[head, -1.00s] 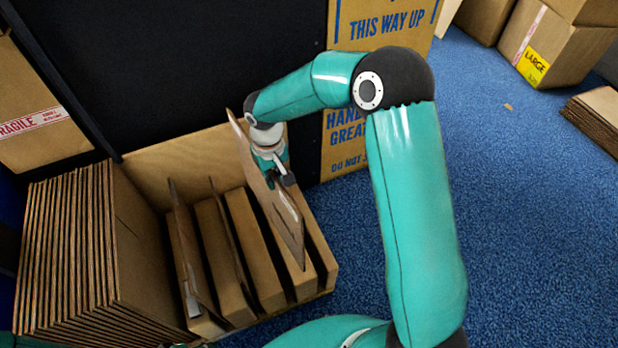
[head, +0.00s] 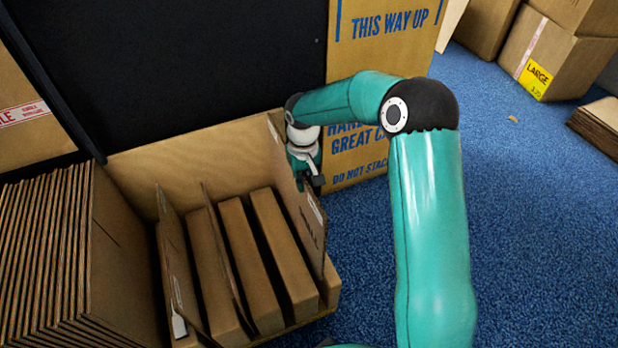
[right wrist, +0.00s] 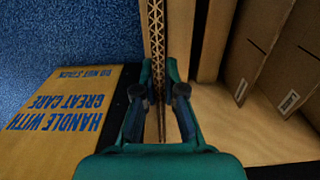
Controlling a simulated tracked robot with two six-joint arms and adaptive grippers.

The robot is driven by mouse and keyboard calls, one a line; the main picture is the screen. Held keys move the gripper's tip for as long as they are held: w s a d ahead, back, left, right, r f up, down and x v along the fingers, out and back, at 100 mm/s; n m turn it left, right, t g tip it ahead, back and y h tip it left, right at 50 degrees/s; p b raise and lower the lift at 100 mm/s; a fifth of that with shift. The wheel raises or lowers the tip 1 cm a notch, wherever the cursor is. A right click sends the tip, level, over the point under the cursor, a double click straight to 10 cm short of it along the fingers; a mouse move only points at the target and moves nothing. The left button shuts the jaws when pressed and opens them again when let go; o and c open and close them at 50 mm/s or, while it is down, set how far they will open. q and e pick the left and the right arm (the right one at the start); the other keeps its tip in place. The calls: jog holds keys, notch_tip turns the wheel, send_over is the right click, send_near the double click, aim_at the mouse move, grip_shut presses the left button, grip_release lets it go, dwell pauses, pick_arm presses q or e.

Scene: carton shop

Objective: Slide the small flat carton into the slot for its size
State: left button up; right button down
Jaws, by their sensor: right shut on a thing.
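The small flat carton (head: 308,222) is a thin brown sheet with a pale label, upright along the right side of the wooden slotted rack (head: 170,160). My right gripper (head: 310,180) is shut on its upper edge near the far end. In the right wrist view the carton (right wrist: 157,50) shows edge-on between the fingers (right wrist: 160,105). It lines up with the rightmost slot; how deep it sits I cannot tell. Two other flat cartons stand in slots further left, one at the far left (head: 172,250) and one beside it (head: 220,240). My left gripper is out of view.
A stack of upright brown cardboard sheets (head: 45,260) stands left of the rack. A black panel (head: 190,70) and a printed carton (head: 385,40) stand behind it. Large boxes (head: 565,60) are at the far right. Blue carpet to the right is mostly clear.

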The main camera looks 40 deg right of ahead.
aim_at(305, 232)
jog(key=shift+f+b, duration=8.95)
jog(key=shift+f, duration=3.8)
jog(key=c, duration=1.2)
grip_release()
